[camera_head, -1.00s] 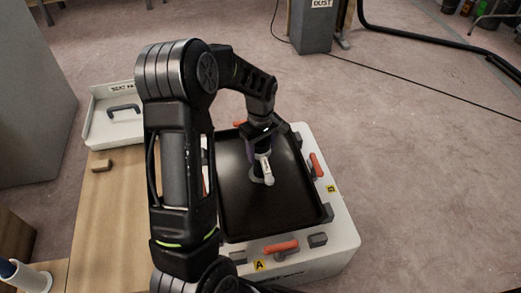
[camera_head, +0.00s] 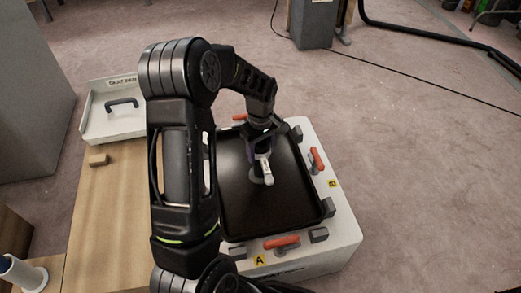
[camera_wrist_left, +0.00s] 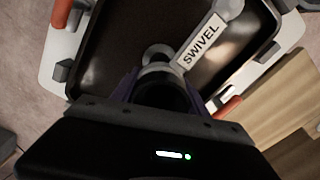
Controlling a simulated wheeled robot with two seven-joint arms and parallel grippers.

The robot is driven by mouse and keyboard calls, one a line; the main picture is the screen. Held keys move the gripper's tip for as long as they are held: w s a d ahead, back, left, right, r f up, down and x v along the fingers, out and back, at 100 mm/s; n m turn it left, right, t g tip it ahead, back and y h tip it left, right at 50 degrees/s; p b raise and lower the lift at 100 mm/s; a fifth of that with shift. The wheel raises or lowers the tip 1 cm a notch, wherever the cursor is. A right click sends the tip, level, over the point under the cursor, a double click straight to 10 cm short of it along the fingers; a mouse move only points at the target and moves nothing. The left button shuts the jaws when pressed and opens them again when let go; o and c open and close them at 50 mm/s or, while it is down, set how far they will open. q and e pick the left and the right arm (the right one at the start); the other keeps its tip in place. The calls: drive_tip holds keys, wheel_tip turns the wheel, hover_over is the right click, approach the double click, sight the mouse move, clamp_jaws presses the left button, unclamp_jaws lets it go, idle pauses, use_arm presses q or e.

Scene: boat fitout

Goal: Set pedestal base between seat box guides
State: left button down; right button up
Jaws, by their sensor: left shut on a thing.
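My left gripper (camera_head: 260,143) is shut on the pedestal base, a grey round post with a light foot (camera_head: 257,176), over the dark floor of the seat box. In the left wrist view, its purple-edged fingers sit on both sides of the pedestal base (camera_wrist_left: 157,56). A white lever marked SWIVEL (camera_wrist_left: 200,45) sticks out from it. The seat box (camera_head: 345,226) is white with a black tray-like top (camera_head: 290,205). Grey guide blocks (camera_head: 329,207) stand around its rim. I cannot tell whether the foot touches the floor. My right gripper is not in view.
Orange-handled clamps (camera_head: 317,158) sit on the box rim, one beside label A (camera_head: 259,260). My left arm hides the box's left side.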

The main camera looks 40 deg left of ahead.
use_arm(q)
drive_tip(key=shift+w+f+b, duration=0.1)
drive_tip(key=shift+f+b, duration=0.75)
drive_tip(key=shift+f, duration=0.7)
drive_tip(key=c, duration=0.8)
unclamp_jaws()
drive_tip(key=o, duration=0.3)
drive_tip(key=shift+f, duration=0.15)
wheel_tip(320, 180, up, 8)
drive_tip(key=p, duration=0.2)
drive_tip(key=shift+p, duration=0.3)
